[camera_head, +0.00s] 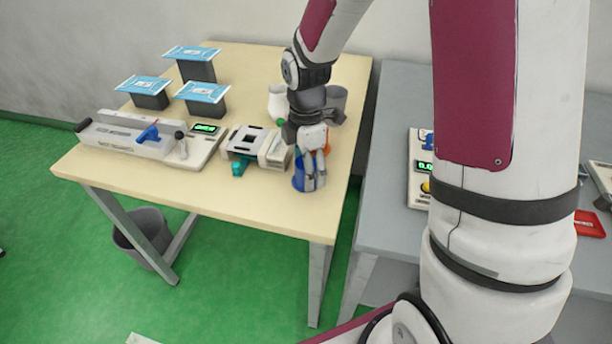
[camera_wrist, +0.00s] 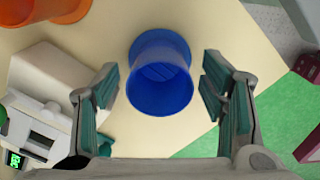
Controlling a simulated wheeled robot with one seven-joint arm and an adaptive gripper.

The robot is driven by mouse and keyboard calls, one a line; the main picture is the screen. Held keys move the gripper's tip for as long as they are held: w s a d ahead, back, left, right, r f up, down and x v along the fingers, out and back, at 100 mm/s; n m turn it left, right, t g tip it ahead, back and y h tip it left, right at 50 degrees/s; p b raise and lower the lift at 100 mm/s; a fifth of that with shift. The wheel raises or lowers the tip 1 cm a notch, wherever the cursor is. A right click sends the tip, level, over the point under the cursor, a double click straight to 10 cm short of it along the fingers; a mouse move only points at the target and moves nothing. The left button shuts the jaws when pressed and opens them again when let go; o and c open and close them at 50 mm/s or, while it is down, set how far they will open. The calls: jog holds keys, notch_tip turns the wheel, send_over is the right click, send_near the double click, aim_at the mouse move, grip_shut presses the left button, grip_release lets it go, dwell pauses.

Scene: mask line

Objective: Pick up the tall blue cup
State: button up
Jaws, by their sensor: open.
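The tall blue cup (camera_wrist: 160,75) stands on the beige table near its right front edge. In the wrist view I look down into its open mouth, and it lies between and slightly beyond the fingertips. In the head view the blue cup (camera_head: 299,180) is partly hidden behind my gripper (camera_head: 312,178). In the wrist view my gripper (camera_wrist: 160,88) is open, with one teal-padded finger on each side of the cup. A gap shows between the cup and each finger.
An orange object (camera_wrist: 45,10) stands close to the cup at the upper left of the wrist view. A white device (camera_head: 252,143) is left of the cup. A dark grey container (camera_head: 336,103) and a white one (camera_head: 277,103) stand behind. Grey table (camera_head: 395,165) is at right.

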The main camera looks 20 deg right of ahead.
jog(key=c, duration=1.2)
jog(key=shift+c, duration=0.2)
jog(key=shift+r, duration=0.15)
